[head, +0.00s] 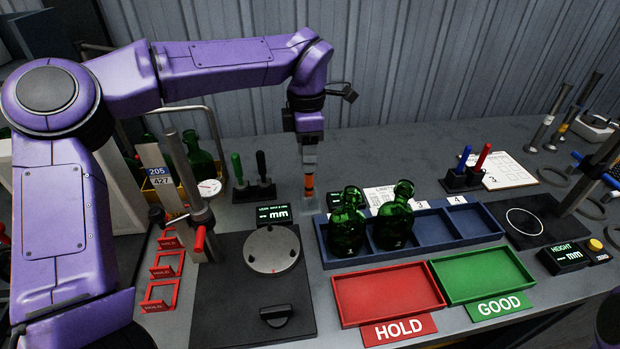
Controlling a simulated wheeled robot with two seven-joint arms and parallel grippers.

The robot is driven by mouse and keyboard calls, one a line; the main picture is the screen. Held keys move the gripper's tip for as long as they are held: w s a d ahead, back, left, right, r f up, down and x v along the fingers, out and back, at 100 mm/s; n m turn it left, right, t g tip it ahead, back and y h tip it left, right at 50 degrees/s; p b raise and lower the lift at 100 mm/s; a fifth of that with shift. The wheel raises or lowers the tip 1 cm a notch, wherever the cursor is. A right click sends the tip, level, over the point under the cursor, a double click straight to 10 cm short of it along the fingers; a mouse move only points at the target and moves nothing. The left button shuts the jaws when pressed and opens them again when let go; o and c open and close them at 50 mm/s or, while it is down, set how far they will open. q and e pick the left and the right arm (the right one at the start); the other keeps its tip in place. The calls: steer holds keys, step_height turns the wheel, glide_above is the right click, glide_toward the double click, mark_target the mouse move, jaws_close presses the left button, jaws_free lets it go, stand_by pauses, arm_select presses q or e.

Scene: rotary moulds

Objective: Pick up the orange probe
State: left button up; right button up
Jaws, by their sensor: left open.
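The orange probe (309,184) stands upright near the back middle of the bench, its lower end over a small grey base. My left gripper (309,165) points straight down directly above the probe, with its fingers at the probe's top. The jaws are open; the fingers are small here, and I cannot tell whether they touch the probe or surround its top. My right gripper is not in view.
Green bottles (347,222) stand in a blue divided tray (468,222) just right of the probe. A black holder with green and black handles (254,191) is to its left. A round plate (271,250), red HOLD tray (388,294) and green GOOD tray (480,272) lie in front.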

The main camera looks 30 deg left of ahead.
arm_select(q)
glide_above(309, 196)
steer(key=f, duration=0.5)
steer(key=shift+w+a+f+p, duration=0.25)
steer(key=shift+w+f+p, duration=0.05)
steer(key=shift+w+p, duration=0.1)
jaws_close()
